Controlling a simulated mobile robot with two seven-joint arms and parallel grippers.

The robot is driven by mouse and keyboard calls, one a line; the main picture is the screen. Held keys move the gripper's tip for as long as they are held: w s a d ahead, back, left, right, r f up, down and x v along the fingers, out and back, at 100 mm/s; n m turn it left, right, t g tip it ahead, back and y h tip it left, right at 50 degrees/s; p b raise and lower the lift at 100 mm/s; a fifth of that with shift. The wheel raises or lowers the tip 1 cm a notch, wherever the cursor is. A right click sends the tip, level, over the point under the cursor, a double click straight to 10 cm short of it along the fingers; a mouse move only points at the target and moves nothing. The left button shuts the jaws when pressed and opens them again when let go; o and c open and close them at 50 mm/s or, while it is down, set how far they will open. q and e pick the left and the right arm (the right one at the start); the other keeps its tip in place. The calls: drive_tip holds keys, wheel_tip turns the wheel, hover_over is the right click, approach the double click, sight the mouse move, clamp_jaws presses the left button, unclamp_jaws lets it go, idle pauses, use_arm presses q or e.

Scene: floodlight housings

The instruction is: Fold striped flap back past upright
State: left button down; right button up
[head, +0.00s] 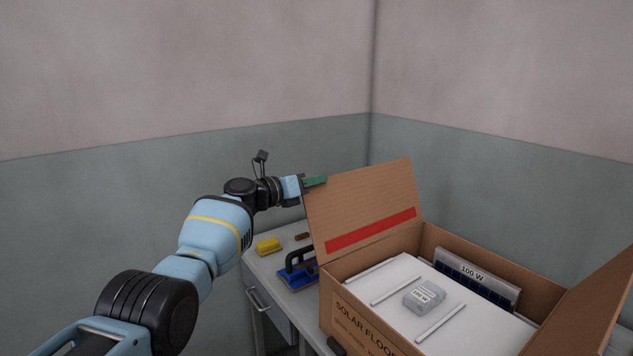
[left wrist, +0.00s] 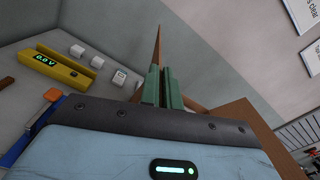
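The striped flap (head: 365,195) is a brown cardboard panel with a red stripe along its lower part. It stands up from the left side of the open carton (head: 335,312), roughly upright; I cannot tell its exact tilt. My left gripper (head: 315,182) is at the flap's upper left corner, its green fingers close together. In the left wrist view the flap (left wrist: 158,45) shows nearly edge-on, running down between the fingers of my left gripper (left wrist: 162,88), which look closed on it. My right gripper is not in view.
The carton holds white panels, a small grey box (head: 424,297) and a 100 W unit (head: 474,284). Another flap (head: 590,310) stands open at right. A yellow meter (head: 268,246) and a blue tool with a black handle (head: 297,272) lie on the bench left of the carton. Walls stand behind.

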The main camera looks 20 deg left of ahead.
use_arm(q)
drive_tip(key=shift+f, duration=0.1)
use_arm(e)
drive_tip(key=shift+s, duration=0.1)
use_arm(q)
drive_tip(key=c, duration=1.6)
unclamp_jaws()
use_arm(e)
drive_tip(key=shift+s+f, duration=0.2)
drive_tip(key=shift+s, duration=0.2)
